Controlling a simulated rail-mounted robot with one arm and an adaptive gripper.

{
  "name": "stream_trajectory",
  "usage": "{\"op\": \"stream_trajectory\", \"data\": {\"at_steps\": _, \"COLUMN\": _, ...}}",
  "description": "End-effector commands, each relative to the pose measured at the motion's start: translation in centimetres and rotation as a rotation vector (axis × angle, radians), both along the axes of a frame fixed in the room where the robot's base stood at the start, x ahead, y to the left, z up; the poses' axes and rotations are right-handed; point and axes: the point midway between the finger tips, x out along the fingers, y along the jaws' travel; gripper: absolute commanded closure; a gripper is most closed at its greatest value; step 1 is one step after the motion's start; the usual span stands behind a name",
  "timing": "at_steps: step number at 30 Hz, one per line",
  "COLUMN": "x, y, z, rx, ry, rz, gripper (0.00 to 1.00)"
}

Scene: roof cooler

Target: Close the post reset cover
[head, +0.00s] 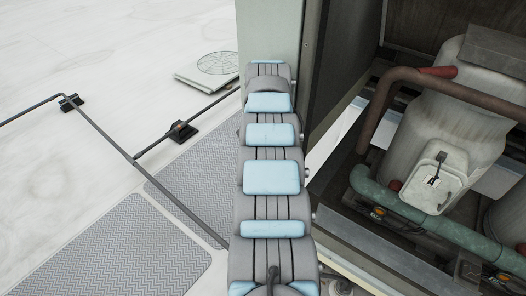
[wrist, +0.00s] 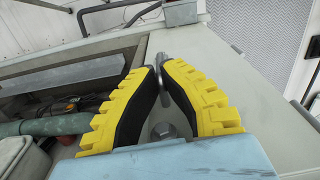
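My gripper (wrist: 160,66) shows in the wrist view, with yellow ribbed fingers and black inner pads. Its fingertips are drawn together, with only a narrow gap between them. A small grey metal rod (wrist: 162,58) shows at the tips; I cannot tell whether the fingers press on it. A round bolt-like part (wrist: 163,130) shows lower between the fingers. The tips are over a pale metal ledge (wrist: 225,75). In the head view my arm hides the gripper and what is near it. I cannot clearly make out the post reset cover in either view.
The open cooler bay at right in the head view holds a pale tank (head: 440,120), a red-brown pipe (head: 395,85) and a green pipe (head: 400,207). A pale post (head: 270,30) stands beyond my arm. Thin roof pipes (head: 105,133) and textured walkway mats (head: 130,240) lie at left.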

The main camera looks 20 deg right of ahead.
Motion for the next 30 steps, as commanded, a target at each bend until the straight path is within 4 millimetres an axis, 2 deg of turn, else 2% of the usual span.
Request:
{"op": "stream_trajectory", "data": {"at_steps": 10, "x": 0.03, "y": -0.14, "z": 0.05, "rx": -0.001, "ry": -0.002, "rz": -0.001, "gripper": 1.0}}
{"op": "stream_trajectory", "data": {"at_steps": 12, "x": 0.03, "y": -0.14, "z": 0.05, "rx": -0.001, "ry": -0.002, "rz": -0.001, "gripper": 0.78}}
{"op": "stream_trajectory", "data": {"at_steps": 14, "x": 0.03, "y": -0.12, "z": 0.05, "rx": -0.001, "ry": -0.002, "rz": -0.001, "gripper": 0.64}}
{"op": "stream_trajectory", "data": {"at_steps": 30, "x": 0.03, "y": 0.26, "z": 0.03, "rx": 0.0, "ry": 0.0, "rz": -0.004, "gripper": 0.64}}
